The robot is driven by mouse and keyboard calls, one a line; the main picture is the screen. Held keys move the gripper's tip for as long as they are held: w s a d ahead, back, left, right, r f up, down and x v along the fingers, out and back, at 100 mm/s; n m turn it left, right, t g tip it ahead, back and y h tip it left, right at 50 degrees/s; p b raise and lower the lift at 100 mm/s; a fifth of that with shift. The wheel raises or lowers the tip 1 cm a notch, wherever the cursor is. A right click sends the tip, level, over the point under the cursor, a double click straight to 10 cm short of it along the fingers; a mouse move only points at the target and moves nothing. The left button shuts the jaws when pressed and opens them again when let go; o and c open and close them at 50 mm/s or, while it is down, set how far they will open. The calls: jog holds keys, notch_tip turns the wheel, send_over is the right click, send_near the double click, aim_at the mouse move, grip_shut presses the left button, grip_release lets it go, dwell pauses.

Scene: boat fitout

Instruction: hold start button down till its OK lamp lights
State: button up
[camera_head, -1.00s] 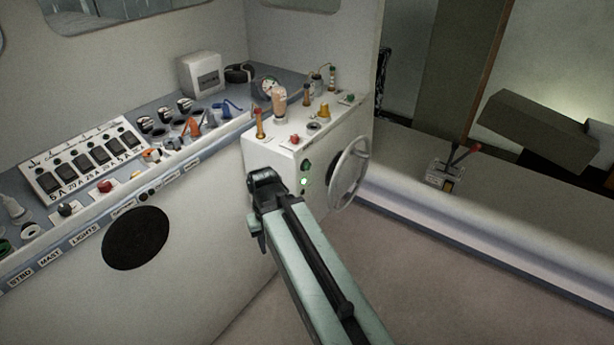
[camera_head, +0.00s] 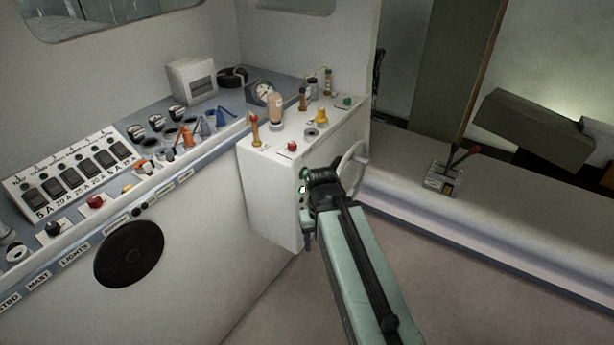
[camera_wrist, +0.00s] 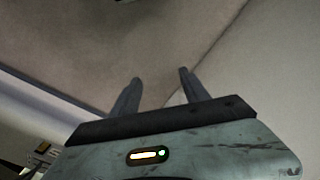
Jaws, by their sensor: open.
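I cannot read a label on either. Another green button (camera_head: 346,101) and a red button (camera_head: 292,147) are on the console top. My gripper (camera_head: 322,176) is in front of the console face, just right of the lit spot in the picture; I cannot tell the gap. In the wrist view my gripper (camera_wrist: 160,82) has its two fingers apart with only bare floor behind them and nothing between.
A steering wheel (camera_head: 354,165) on the console front is partly hidden behind my gripper. The switch panel (camera_head: 82,172) and a long ledge of knobs run left. A lever unit (camera_head: 444,178) stands on the right bench. The floor (camera_head: 440,270) is clear.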

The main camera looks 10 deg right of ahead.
dwell(0.4)
grip_shut()
jog(key=shift+d, duration=0.15)
dwell(1.5)
